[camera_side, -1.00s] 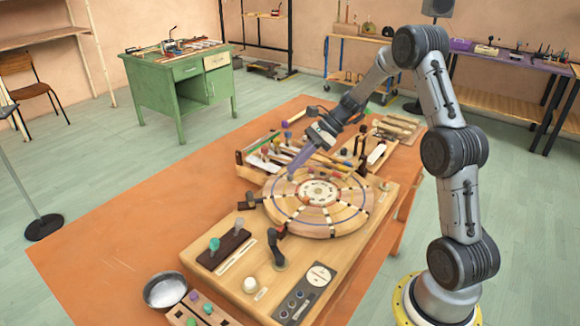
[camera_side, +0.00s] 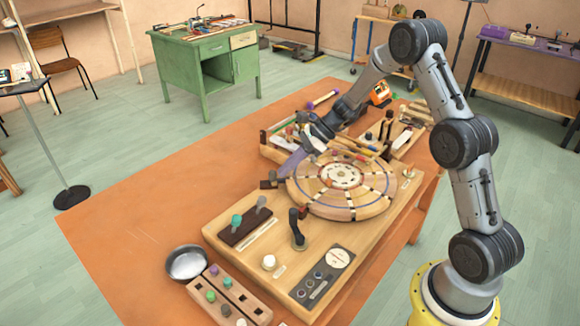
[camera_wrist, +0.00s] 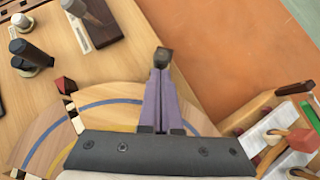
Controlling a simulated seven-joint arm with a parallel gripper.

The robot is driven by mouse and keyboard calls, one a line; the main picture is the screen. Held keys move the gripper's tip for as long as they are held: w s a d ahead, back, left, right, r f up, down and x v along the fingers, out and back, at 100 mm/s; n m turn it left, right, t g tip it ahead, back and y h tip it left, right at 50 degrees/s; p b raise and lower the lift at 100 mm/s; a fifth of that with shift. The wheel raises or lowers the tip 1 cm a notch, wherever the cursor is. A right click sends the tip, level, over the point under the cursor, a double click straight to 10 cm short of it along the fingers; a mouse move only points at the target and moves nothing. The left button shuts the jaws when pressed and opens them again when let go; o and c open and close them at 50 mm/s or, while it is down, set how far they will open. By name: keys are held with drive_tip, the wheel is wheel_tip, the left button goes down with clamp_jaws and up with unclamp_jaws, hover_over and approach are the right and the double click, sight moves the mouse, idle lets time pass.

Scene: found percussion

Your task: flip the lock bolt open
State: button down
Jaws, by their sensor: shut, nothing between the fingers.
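The likely lock bolt is a small dark block (camera_side: 268,184) at the left rim of the round segmented wooden wheel (camera_side: 340,207) in the side view. In the wrist view a dark block (camera_wrist: 163,56) stands right at the tips of my fingers. My gripper (camera_side: 283,176) is shut, its purple fingers pointing down and left at the wheel's edge beside the block. The fingers (camera_wrist: 161,75) are together with nothing between them. Whether the tips touch the block, and how the bolt stands, I cannot tell.
A black crank lever (camera_side: 298,232) stands in front of the wheel. A dark strip with knobs (camera_side: 243,228) and a metal bowl (camera_side: 187,262) lie to the left. A tray of sticks and mallets (camera_side: 270,148) is behind. The orange tabletop (camera_side: 150,220) at left is clear.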

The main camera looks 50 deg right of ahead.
drive_tip(key=shift+w+a, duration=0.95)
drive_tip(key=shift+d, duration=0.1)
drive_tip(key=shift+s+d, duration=0.25)
drive_tip(key=shift+d, duration=0.05)
drive_tip(key=d, duration=0.1)
drive_tip(key=s+d, duration=0.1)
drive_tip(key=shift+s+d, duration=0.3)
drive_tip(key=shift+d, duration=0.05)
drive_tip(key=v, duration=1)
drive_tip(key=shift+s+d, duration=0.1)
drive_tip(key=shift+s, duration=0.05)
